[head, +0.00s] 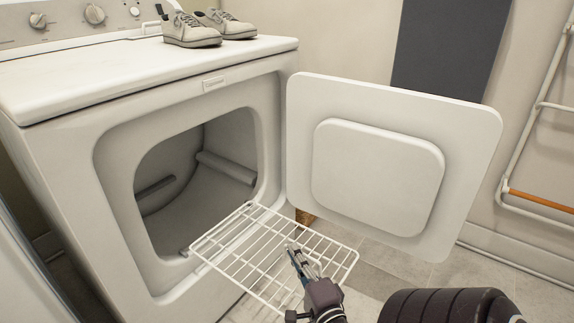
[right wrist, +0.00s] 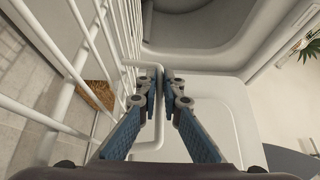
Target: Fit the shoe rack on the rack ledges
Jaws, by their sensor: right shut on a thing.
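The shoe rack (head: 252,248), a white wire grid, is held roughly level in front of the open dryer (head: 215,88), its far end at the opening's lower edge. My right gripper (head: 297,256) is shut on the rack's wire near its right side. In the right wrist view the fingers (right wrist: 164,88) pinch a white wire, and the rack's bars (right wrist: 78,75) spread to the left. Inside the drum (head: 205,165) bar-like ribs show; I cannot clearly tell which parts are the rack ledges. My left gripper is not in view.
The dryer door (head: 380,175) stands open to the right of the opening, close to the rack. A pair of shoes (head: 192,32) sits on the dryer top. A brown object (head: 305,217) is on the floor beyond the rack. A wall-side drying frame (head: 535,150) stands far right.

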